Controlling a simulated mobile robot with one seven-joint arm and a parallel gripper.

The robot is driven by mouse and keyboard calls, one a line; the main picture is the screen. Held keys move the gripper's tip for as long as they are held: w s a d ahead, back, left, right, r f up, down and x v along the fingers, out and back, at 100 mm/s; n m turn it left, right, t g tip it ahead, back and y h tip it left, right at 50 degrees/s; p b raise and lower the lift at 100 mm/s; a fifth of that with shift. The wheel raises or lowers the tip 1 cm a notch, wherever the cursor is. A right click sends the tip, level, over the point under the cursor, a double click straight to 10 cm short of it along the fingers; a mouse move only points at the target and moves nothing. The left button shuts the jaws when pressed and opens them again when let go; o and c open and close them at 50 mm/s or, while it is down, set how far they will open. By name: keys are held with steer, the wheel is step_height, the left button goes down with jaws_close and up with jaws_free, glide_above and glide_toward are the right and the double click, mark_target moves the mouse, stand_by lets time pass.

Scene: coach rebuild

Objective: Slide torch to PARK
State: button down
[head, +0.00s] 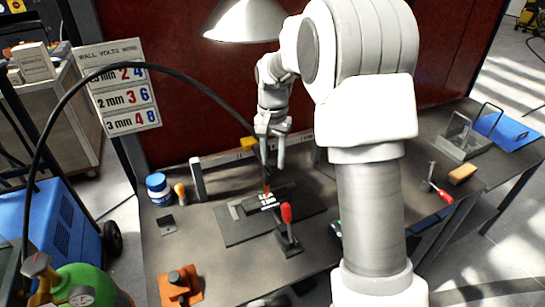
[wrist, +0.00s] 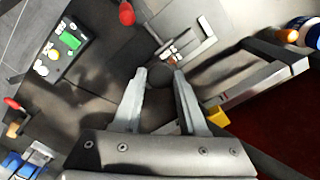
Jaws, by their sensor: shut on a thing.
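The torch (head: 266,181) looks like a thin dark piece with an orange tip, hanging on a black cable (head: 190,77) that arcs in from the left. My gripper (head: 271,157) is at its upper end, above the dark work mat. In the wrist view my gripper (wrist: 160,73) has a dark round piece (wrist: 152,76) between its fingertips, apparently the torch, and is shut on it. The orange tip is just above small light pieces (head: 268,201) in a fixture. A grey rail (head: 225,155) with a yellow block (head: 249,143) runs behind. I cannot read any PARK mark.
A red-handled clamp (head: 287,228) stands in front of the fixture. A blue-and-white jar (head: 158,189) is at the left, an orange block (head: 180,285) at the front left. A wall sign (head: 122,95) hangs behind.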

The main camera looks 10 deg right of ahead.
steer(key=w+d+p, duration=0.3)
steer(key=d, duration=1.4)
steer(key=shift+w, duration=0.2)
steer(key=shift+d+r, duration=0.1)
steer(key=shift+c, duration=2.4)
jaws_free()
steer(key=shift+d, duration=0.1)
step_height(320, 180, up, 17)
steer(key=shift+r+p, duration=0.15)
steer(key=shift+p, duration=0.15)
